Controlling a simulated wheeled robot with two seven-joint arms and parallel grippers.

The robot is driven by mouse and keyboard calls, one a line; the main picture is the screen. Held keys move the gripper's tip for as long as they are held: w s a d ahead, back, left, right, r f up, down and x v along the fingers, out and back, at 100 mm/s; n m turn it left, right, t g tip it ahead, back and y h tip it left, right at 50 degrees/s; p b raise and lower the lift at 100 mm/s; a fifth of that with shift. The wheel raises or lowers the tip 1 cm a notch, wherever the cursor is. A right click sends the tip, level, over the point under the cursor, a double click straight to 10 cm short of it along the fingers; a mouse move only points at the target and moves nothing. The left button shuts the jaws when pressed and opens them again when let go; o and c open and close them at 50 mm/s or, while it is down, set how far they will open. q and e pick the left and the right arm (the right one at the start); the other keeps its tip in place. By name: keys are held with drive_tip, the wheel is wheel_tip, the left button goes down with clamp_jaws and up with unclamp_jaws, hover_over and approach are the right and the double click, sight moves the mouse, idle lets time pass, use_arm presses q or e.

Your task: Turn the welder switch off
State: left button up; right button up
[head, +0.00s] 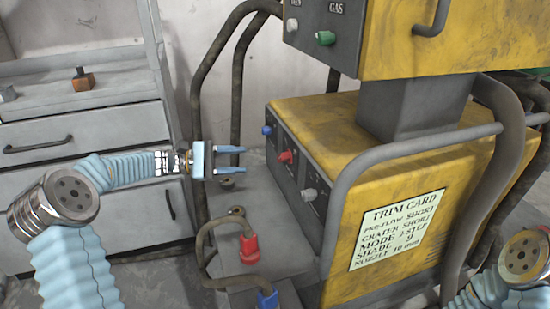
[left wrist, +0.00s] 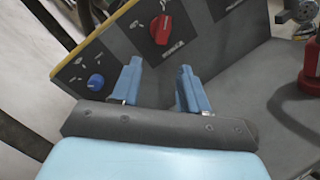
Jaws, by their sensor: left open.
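The yellow welder (head: 345,130) stands at centre right. Its lower grey front panel (head: 292,163) carries a blue knob (head: 267,130), a red knob (head: 287,156) and a pale grey knob (head: 309,194). I cannot read which of them is the switch. My left gripper (head: 242,160) is open and empty, left of the panel and apart from it, its fingers pointing at the panel. In the left wrist view, the red knob (left wrist: 161,28) lies beyond my open fingers (left wrist: 158,78), and the blue knob (left wrist: 95,82) is left of them. My right gripper is outside the views.
An upper yellow box (head: 400,35) has a green knob (head: 325,38) under a GAS label. A red plug (head: 249,247) and a blue plug (head: 267,299) with cables sit below my left gripper. Dark tube rails (head: 237,85) stand behind it. Grey drawers (head: 90,133) are at left.

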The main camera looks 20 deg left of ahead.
sight(285, 157)
use_arm(q)
drive_tip(key=x, duration=0.9)
drive_tip(key=shift+d+b, duration=0.35)
drive_tip(key=shift+w+f, duration=0.1)
clamp_jaws()
